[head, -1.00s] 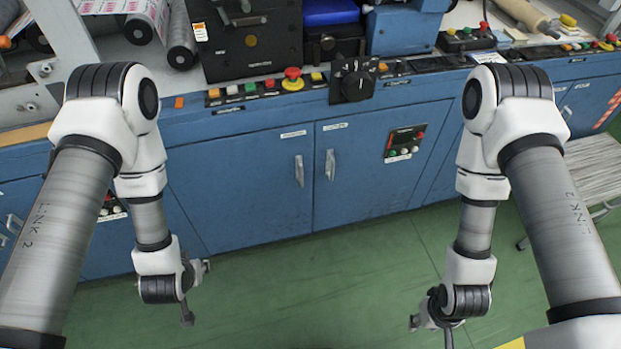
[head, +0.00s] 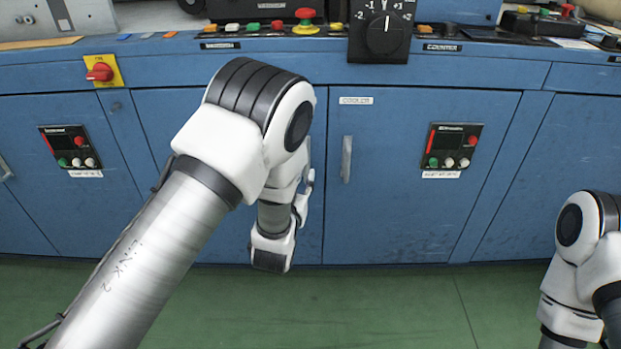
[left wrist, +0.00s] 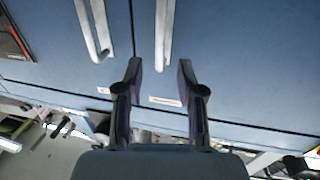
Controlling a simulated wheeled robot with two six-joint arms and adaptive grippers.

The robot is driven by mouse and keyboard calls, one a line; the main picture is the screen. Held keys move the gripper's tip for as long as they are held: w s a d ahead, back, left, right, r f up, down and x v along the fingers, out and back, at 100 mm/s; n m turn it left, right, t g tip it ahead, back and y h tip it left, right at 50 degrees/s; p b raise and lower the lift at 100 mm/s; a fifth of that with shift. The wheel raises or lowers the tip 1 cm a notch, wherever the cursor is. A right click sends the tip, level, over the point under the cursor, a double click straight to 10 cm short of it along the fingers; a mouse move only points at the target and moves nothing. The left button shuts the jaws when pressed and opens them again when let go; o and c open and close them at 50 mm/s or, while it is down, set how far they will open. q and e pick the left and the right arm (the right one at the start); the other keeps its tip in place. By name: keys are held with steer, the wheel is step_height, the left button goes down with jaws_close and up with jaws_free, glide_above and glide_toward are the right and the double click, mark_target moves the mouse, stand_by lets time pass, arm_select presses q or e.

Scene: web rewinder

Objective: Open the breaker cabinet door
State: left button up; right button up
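The blue cabinet has a right door labelled COOLER (head: 440,200) with a vertical metal handle (head: 346,159). The door to its left (head: 150,130) is mostly covered by my left arm, which hides its handle and label in the head view. In the left wrist view, turned upside down, that door's handle (left wrist: 163,35) lines up with the gap between my fingers, apparently just beyond the tips. Its label (left wrist: 165,101) is too small to read. The other handle (left wrist: 93,30) is to the left. My left gripper (left wrist: 160,75) is open and empty. My right gripper is out of view.
A control ledge with a black rotary dial (head: 384,35) and a red emergency button (head: 305,18) runs above the doors. Button panels sit on the cooler door (head: 452,147) and at far left (head: 70,148). The green floor (head: 400,300) in front is clear.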

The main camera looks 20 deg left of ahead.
arm_select(q)
steer(key=w, duration=0.2)
steer(key=w+b, duration=0.1)
steer(key=w, duration=0.1)
steer(key=w+b, duration=0.1)
steer(key=w, duration=0.2)
steer(key=shift+w+a, duration=0.1)
steer(key=shift+a, duration=0.2)
jaws_close()
